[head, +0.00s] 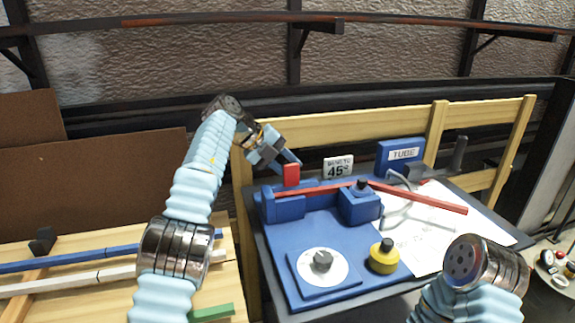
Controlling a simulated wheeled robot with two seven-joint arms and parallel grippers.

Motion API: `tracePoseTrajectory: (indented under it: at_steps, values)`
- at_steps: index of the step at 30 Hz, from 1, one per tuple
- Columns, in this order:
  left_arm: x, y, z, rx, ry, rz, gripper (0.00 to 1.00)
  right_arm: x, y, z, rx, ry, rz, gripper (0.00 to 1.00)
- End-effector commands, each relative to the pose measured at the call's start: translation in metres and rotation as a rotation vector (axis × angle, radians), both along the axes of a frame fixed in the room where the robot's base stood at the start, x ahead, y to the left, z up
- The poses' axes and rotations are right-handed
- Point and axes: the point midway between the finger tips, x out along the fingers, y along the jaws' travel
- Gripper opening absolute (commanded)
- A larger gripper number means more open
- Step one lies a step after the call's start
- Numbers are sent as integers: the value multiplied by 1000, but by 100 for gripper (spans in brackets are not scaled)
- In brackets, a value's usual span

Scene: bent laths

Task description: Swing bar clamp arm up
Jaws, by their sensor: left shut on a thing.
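A blue bending fixture (283,240) lies on the dark table. A red lath (420,196) runs across its top and slants toward the right past a dark round post. An upright red piece (291,175), which looks like the handle of the clamp arm, stands at the fixture's back left. My left gripper (289,163) reaches down to this red piece from the upper left and is shut on it. The contact is small and partly hidden by the fingers.
Paper (430,235) lies right. Blue and white laths (60,262) lie on the left bench.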

Motion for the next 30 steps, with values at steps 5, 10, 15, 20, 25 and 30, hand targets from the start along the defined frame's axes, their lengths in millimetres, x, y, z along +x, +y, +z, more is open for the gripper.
tracePoseTrajectory:
  at_steps: [5, 10, 15, 20, 25, 30]
  values:
    - [0, 0, -2, -2, 9, -1, 1, 0, 0, 0, 0, 0, 0, 50]
    - [0, 0, -2, -2, 9, -1, 1, 0, 0, 0, 0, 0, 0, 50]
    - [0, 0, -2, -2, 8, 0, 39, 0, 0, 0, 0, 0, 0, 50]
    - [0, 0, -1, -1, 8, -1, 50, 0, 0, 0, 0, 0, 0, 50]
    - [0, 0, -1, -2, 7, 0, 50, 0, 0, 0, 0, 0, 0, 50]
    - [-5, 3, 9, -2, 5, 1, 50, 0, 0, 0, 0, 0, 0, 50]
